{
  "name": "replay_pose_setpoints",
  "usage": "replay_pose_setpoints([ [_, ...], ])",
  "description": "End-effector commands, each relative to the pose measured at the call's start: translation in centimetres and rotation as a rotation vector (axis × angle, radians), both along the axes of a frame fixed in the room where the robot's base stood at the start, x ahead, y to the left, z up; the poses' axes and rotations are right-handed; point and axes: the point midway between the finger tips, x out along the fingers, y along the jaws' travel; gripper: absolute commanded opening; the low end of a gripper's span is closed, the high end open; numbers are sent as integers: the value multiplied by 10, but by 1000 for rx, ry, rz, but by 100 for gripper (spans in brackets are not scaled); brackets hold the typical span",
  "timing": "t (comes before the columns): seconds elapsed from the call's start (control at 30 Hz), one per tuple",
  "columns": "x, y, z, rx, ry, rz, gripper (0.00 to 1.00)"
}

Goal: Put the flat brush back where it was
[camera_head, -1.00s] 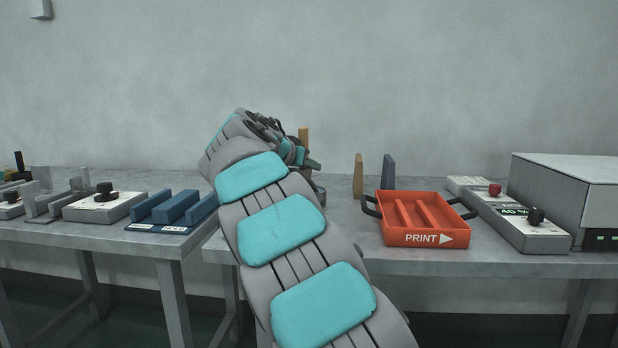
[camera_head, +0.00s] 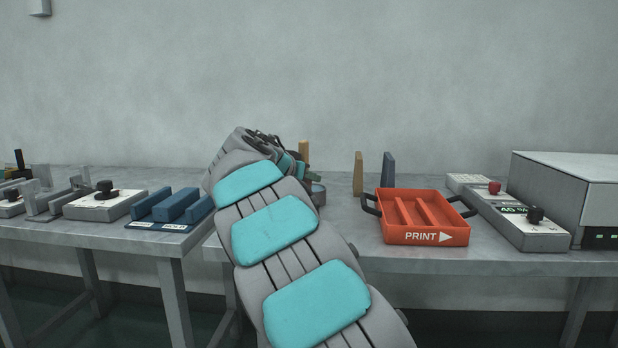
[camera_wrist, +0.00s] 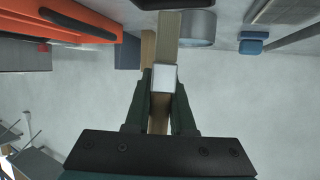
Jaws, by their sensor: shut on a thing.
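In the wrist view my gripper (camera_wrist: 165,100) is shut on the flat brush (camera_wrist: 168,35), a tan flat bar with a pale square patch between the fingertips. Beside the bar is a grey round holder (camera_wrist: 198,28); I cannot tell whether the bar is inside it or just in front. In the head view my gripper (camera_head: 299,172) is mostly hidden behind my arm. The upper part of the brush (camera_head: 304,149) stands upright above it, and part of the grey holder (camera_head: 318,193) shows below.
A tan upright block (camera_head: 358,173) and a blue one (camera_head: 388,172) stand right of my gripper. An orange PRINT tray (camera_head: 421,236) is in front of them. Control boxes (camera_head: 523,232) stand at right. A blue fixture (camera_head: 170,213) is on the left table.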

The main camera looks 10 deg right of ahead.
Motion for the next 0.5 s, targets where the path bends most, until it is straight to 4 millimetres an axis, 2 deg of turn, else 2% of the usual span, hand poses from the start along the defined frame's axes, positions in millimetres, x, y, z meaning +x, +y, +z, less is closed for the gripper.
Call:
replay_pose_setpoints([
  [0.5,0,0,-11,1,-1,0,0],
])
